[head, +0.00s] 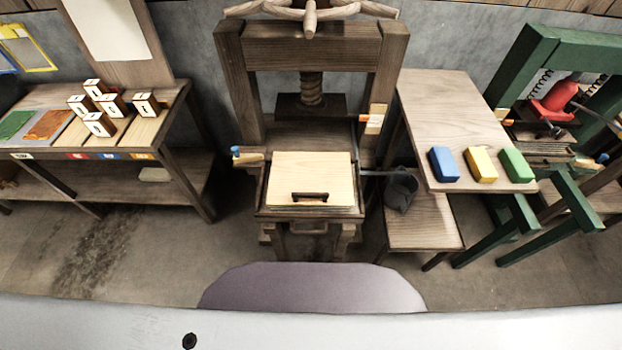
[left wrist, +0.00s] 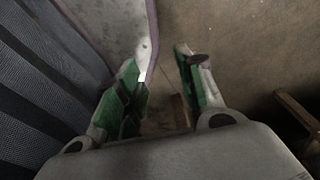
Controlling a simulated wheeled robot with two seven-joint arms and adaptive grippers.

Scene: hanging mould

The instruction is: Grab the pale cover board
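The pale cover board (head: 312,172) lies flat on the bed of the wooden press in the middle of the head view. A dark handle (head: 309,197) is fixed near its front edge. Neither gripper shows in the head view. My right gripper is not in view.
The wooden press (head: 310,45) with its screw stands around the board. A left bench (head: 150,130) carries several lettered blocks. A right table (head: 450,110) holds blue, yellow and green blocks. A dark bucket (head: 401,190) stands right of the press. A green press (head: 530,60) is far right.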

